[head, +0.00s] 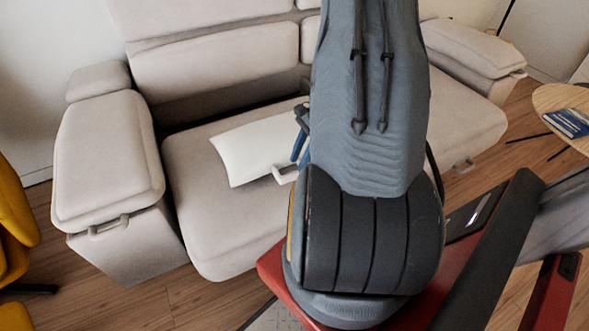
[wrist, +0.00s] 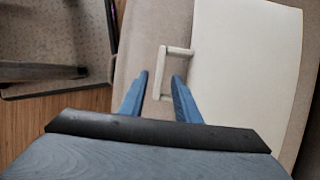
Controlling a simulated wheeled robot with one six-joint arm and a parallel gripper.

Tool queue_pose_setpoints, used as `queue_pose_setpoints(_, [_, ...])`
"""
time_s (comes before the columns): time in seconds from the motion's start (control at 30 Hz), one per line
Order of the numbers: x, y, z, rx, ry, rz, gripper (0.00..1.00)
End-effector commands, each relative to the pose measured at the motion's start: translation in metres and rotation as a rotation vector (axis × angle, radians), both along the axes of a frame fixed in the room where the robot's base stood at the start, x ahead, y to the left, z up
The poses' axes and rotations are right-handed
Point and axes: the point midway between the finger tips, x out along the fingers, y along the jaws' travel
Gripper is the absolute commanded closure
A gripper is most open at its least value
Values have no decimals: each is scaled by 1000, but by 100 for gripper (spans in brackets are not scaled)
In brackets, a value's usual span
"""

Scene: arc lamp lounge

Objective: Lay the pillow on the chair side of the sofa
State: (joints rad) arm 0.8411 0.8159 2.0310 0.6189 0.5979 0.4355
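The white pillow (head: 252,150) lies on the seat of the beige sofa (head: 205,215), just left of my arm in the head view. A small pale handle (head: 285,175) sticks out from its front edge. In the wrist view the pillow (wrist: 245,70) fills the right side, with the handle (wrist: 162,72) on its left. My gripper (wrist: 161,76) is open, its two blue fingers on either side of the handle's outer bar, with gaps showing. In the head view my arm hides most of the gripper and the middle of the sofa.
The yellow chair (head: 12,235) stands at the left, beside the sofa's left armrest (head: 108,160). The seat between that armrest and the pillow is clear. A round wooden table (head: 560,100) with books (head: 567,122) stands at the right.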

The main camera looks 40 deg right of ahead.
Motion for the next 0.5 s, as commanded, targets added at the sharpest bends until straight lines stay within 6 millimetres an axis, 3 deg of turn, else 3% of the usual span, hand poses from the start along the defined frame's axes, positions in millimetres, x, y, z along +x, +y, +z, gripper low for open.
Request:
queue_pose_setpoints(0.2, [-4, -15, 36, -1, -2, -1, 70])
queue_pose_setpoints(0.5, [-6, -20, 53, 0, 0, 2, 70])
